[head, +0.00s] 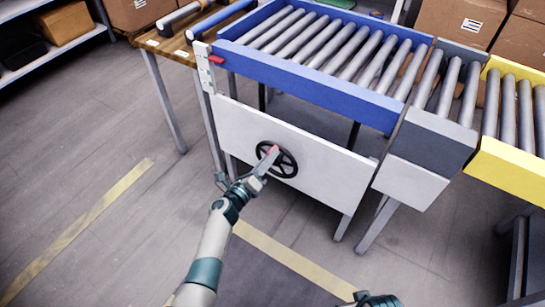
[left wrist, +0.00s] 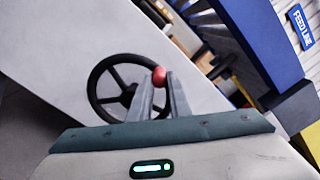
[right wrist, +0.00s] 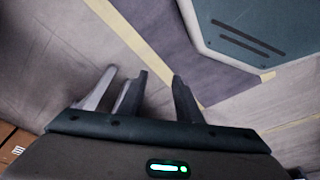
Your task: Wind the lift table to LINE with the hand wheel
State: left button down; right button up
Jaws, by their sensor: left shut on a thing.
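The lift table (head: 310,86) is a blue-sided roller bed above a white front panel (head: 320,165). A black spoked hand wheel (head: 295,164) is mounted on that panel; it also shows in the left wrist view (left wrist: 92,88). Its red knob (left wrist: 159,75) sits at the wheel's right side in that view. My left gripper (head: 270,156) is shut on the knob, with a finger on each side of it. A red pointer (head: 216,59) stands beside the pale post at the table's left corner; the marks there are too small to read. My right gripper (right wrist: 158,84) is open and empty, above the floor.
A grey roller section (head: 430,140) and a yellow conveyor (head: 510,165) stand to the right of the lift table. A wooden bench (head: 175,45) stands at its left. Yellow floor tape (head: 95,220) crosses the clear floor in front. Cardboard boxes are behind.

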pick_arm(q)
jog(key=shift+w+a+r+n, duration=0.3)
jog(key=shift+n, duration=0.1)
pick_arm(e)
jog(key=shift+x, duration=0.85)
pick_arm(q)
jog(key=c, duration=1.6)
grip_release()
jog(key=shift+f, duration=0.1)
jog(key=shift+c, duration=0.2)
jog(key=shift+s+f, duration=0.1)
jog(key=shift+s, duration=0.05)
